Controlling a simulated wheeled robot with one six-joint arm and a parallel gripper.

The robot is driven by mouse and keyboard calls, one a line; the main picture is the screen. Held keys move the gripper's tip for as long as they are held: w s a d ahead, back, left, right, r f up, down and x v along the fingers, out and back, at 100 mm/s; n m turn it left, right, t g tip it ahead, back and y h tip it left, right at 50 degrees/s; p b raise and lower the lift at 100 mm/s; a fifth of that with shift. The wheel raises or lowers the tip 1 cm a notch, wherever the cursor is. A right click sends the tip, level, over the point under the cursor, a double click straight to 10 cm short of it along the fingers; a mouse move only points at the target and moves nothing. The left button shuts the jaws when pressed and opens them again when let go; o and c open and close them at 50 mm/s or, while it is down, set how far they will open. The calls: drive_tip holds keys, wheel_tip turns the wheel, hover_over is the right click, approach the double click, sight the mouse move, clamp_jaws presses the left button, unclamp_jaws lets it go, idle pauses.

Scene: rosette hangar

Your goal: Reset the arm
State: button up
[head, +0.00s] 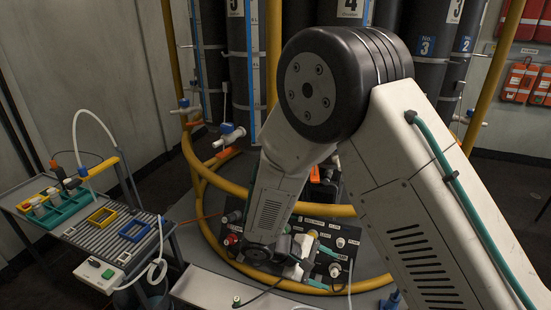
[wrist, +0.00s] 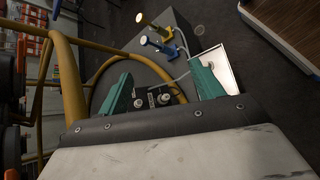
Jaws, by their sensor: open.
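My arm fills the right and middle of the head view, bent at a large black joint, with its forearm reaching down to a black control panel (head: 330,228). My gripper (wrist: 163,88) shows in the wrist view as two teal fingers set wide apart, open, with nothing held between them. The panel (wrist: 158,97), with its pale knobs, shows beyond and between the fingers.
A yellow pipe rail (head: 209,232) curves around the panel and dark cylinders (head: 249,75). A side table (head: 81,222) at left holds a teal rack (head: 62,208), a yellow frame (head: 102,216) and a blue frame (head: 134,231). In the wrist view, blue and yellow valve-like fittings (wrist: 165,32) stand beyond the gripper.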

drive_tip(key=s+d+r+m+y, duration=0.3)
drive_tip(key=s+r, duration=0.4)
drive_tip(key=r, duration=0.3)
drive_tip(key=s+d+r+m+y, duration=0.4)
drive_tip(key=s+d+r, duration=0.2)
drive_tip(key=r, duration=0.4)
drive_tip(key=s+d+r+m+t+y, duration=0.1)
drive_tip(key=s+d+r+m+y, duration=0.2)
drive_tip(key=s+d+r, duration=0.2)
drive_tip(key=shift+s+r+m+y, duration=0.35)
drive_tip(key=shift+s+r, duration=1.4)
drive_tip(key=shift+r, duration=0.8)
drive_tip(key=shift+a, duration=0.1)
